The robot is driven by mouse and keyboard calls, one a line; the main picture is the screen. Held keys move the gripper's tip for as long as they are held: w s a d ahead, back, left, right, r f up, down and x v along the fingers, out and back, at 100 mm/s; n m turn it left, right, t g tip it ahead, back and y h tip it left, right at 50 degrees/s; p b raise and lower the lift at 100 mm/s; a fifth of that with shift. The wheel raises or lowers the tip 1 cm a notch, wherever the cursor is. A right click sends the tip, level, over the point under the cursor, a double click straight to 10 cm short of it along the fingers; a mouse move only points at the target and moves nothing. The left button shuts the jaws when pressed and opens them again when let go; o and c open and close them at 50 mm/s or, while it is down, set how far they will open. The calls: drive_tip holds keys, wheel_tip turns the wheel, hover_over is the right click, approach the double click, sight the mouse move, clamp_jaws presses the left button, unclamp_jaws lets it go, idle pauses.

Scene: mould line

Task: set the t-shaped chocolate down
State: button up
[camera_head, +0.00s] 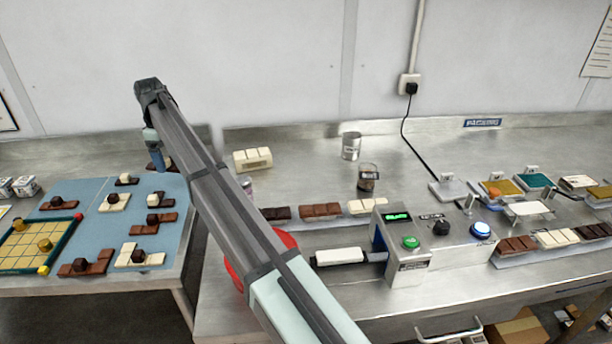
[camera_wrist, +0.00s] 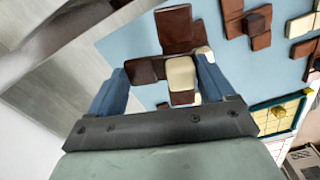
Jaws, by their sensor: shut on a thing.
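My gripper (camera_wrist: 162,68) has its two blue fingers on either side of a dark brown chocolate piece with a cream block on it, the T-shaped chocolate (camera_wrist: 147,70). The fingers are shut on it. In the head view my gripper (camera_head: 156,158) is low at the back right of the blue mat (camera_head: 95,191), and the brown piece shows only partly behind the fingers. The blue mat lies beneath it in the wrist view. I cannot tell whether the chocolate touches the mat.
Several brown and cream chocolates stand on the mat, including a brown one (camera_head: 87,267) and a cream one (camera_head: 115,201). A gridded tray (camera_head: 72,231) is at the front left. A machine (camera_head: 400,262), a red round thing (camera_head: 236,275) and cans (camera_head: 351,145) stand on the right bench.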

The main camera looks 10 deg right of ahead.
drive_tip(key=w+d+m, duration=0.2)
drive_tip(key=w+d, duration=0.3)
drive_tip(key=d, duration=0.6)
drive_tip(key=m, duration=0.4)
hover_over(312, 175)
drive_tip(key=shift+f, duration=0.6)
wheel_tip(312, 175, down, 9)
drive_tip(key=shift+w, duration=0.1)
drive_tip(key=shift+f, duration=0.1)
drive_tip(key=o, duration=1.1)
